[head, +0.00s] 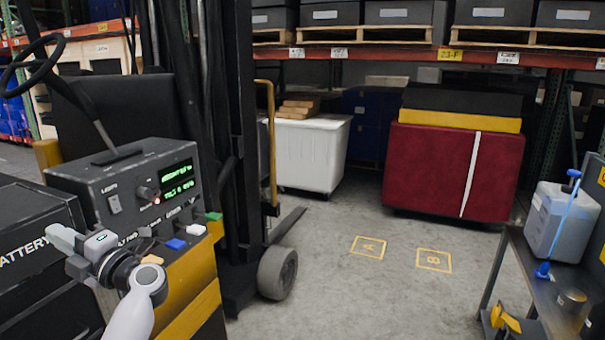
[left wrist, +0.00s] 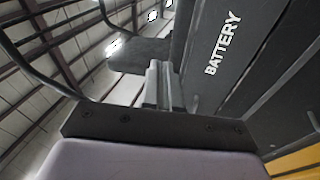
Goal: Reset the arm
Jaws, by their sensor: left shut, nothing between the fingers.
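My left arm comes in from the bottom left of the head view. My left gripper (head: 62,238) is shut and empty. It points left, in front of the forklift's grey control box (head: 125,190) and beside the black battery case (head: 35,220). In the left wrist view the shut fingers (left wrist: 158,85) show in front of the battery case (left wrist: 240,70), with nothing between them. My right gripper is not in view.
The forklift mast (head: 185,100) stands close beyond the control box. A white bin (head: 310,155) and a strapped red tote (head: 440,170) stand behind. Floor squares A (head: 369,247) and B (head: 434,260) are clear. A dark cart (head: 530,285) bears a jug (head: 560,222) at right.

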